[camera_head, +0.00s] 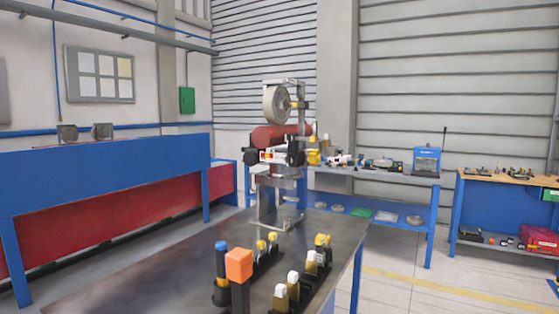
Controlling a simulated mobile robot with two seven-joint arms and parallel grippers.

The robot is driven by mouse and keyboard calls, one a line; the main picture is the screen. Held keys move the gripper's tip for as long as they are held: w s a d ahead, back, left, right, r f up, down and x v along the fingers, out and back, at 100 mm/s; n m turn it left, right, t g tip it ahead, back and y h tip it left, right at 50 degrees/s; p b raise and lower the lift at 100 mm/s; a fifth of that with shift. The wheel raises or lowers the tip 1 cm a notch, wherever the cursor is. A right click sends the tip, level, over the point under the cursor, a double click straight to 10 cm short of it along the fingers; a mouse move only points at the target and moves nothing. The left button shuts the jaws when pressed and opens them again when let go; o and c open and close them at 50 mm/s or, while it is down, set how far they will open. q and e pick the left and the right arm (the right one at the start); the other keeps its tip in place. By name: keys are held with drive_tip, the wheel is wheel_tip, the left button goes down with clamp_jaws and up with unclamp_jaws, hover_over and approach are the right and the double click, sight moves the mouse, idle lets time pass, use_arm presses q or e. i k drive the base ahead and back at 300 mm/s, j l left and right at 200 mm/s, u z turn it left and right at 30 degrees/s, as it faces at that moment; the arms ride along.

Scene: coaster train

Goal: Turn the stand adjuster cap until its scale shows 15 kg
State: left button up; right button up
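A tall metal stand (302,118) rises at the far end of the dark table and carries a grey wheel (277,104). A red cylinder (270,137) lies across it below the wheel, with black and yellow parts beside it. A small yellow part (313,157) shows on the right side of the stand. I cannot tell which part is the adjuster cap. The scale and its reading are too small to make out. Neither of my grippers is in view.
The dark table (150,268) holds an orange-topped black tool (239,265), a blue-topped piece (221,262) and several yellow-and-white pieces near its front. Its left part is clear. A blue barrier (100,175) stands left; blue benches (400,177) with parts stand behind and right.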

sight(314, 157)
drive_tip(key=i+l+u, duration=0.1)
drive_tip(key=u, duration=0.7)
drive_tip(key=i+l+u, duration=0.15)
drive_tip(key=l+u, duration=0.2)
drive_tip(key=l, duration=0.35)
drive_tip(key=i+l+u, duration=0.1)
drive_tip(key=l+u, duration=0.25)
drive_tip(key=l, duration=0.35)
drive_tip(key=l+u, duration=0.35)
drive_tip(key=l, duration=0.35)
